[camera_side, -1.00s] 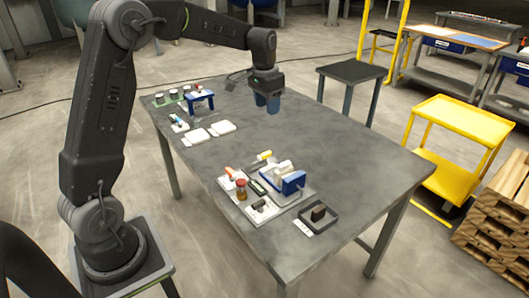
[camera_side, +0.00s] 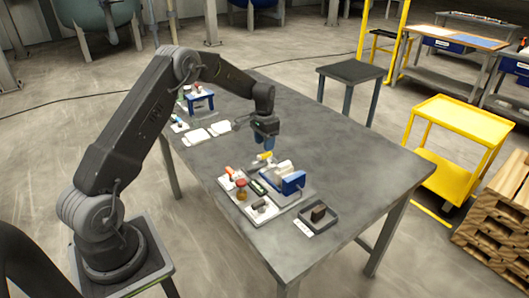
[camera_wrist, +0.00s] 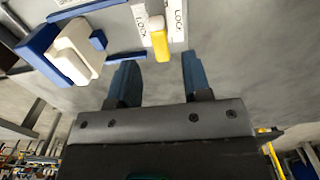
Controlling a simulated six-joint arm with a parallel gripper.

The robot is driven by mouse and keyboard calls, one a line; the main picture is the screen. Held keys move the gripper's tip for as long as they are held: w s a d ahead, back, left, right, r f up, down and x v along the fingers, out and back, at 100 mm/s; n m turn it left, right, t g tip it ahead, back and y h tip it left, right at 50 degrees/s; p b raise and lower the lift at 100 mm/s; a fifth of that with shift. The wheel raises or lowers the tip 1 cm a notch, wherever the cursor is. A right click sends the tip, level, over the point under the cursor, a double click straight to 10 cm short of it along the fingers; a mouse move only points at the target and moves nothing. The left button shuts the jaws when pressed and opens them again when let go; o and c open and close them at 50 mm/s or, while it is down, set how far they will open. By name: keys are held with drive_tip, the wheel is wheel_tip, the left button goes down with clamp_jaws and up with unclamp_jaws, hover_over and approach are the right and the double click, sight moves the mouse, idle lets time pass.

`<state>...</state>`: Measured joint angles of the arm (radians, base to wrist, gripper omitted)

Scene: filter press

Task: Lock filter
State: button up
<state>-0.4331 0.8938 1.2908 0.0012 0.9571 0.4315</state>
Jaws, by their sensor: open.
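The filter press (camera_side: 290,182), a blue and white unit, sits on a pale plate in the side view. It also shows at the upper left of the wrist view (camera_wrist: 72,50). A yellow lever (camera_wrist: 159,42) lies between two white strips marked LOCK in the wrist view; in the side view it (camera_side: 264,157) is at the far end of the press plate. My gripper (camera_side: 265,142) hangs just above the lever, with blue fingers pointing down. In the wrist view the fingers (camera_wrist: 157,66) are open and empty, with the lever ahead of the gap between them. They appear apart from it.
A tray with small parts and an amber bottle (camera_side: 242,190) lies left of the press. A dark open box (camera_side: 319,216) holds a brown block at the front. White pads (camera_side: 197,137) and a blue stand (camera_side: 199,97) are farther back. The table's right side is clear.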

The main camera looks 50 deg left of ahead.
sight(264, 153)
drive_tip(key=shift+f, duration=2.25)
clamp_jaws()
